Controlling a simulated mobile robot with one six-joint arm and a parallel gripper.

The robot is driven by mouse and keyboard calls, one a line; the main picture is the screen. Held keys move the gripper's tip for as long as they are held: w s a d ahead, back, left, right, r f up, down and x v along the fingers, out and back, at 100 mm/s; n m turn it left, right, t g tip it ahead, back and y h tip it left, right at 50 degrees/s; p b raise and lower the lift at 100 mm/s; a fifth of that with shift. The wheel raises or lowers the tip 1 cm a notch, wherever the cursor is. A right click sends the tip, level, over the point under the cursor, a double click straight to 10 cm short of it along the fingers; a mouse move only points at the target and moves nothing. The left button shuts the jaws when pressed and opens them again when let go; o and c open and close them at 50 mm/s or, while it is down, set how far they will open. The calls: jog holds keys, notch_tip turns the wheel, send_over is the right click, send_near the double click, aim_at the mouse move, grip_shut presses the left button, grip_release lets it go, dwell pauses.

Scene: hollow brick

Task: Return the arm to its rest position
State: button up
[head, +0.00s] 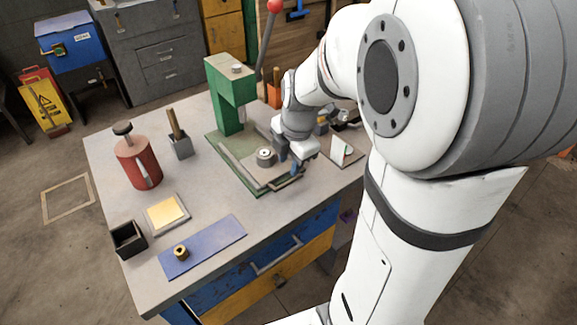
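My arm, white with grey joints, reaches from the right over the workbench (210,205). My gripper (289,160) points down beside the green press (228,95), close to the right of the round metal piece (265,156) on the press base. Dark finger parts show, but the gap between them is too small and partly hidden to judge. I cannot tell whether anything is between them.
A red canister (137,162), a holder with a wooden handle (180,146), a yellow pad (167,213), a black box (127,239) and a blue mat (203,246) with a brass nut (181,252) occupy the bench. The press's red-knobbed lever (274,6) rises near my arm.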

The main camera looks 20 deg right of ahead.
dwell(0.5)
jog(key=s+a+r+m, duration=0.1)
jog(key=s+r+m, duration=0.1)
jog(key=s+m, duration=0.5)
jog(key=s+a+r+m, duration=0.2)
jog(key=s+m, duration=0.5)
jog(key=m, duration=0.7)
jog(key=shift+a+m+t+h, duration=0.2)
jog(key=shift+m+t+h, duration=0.1)
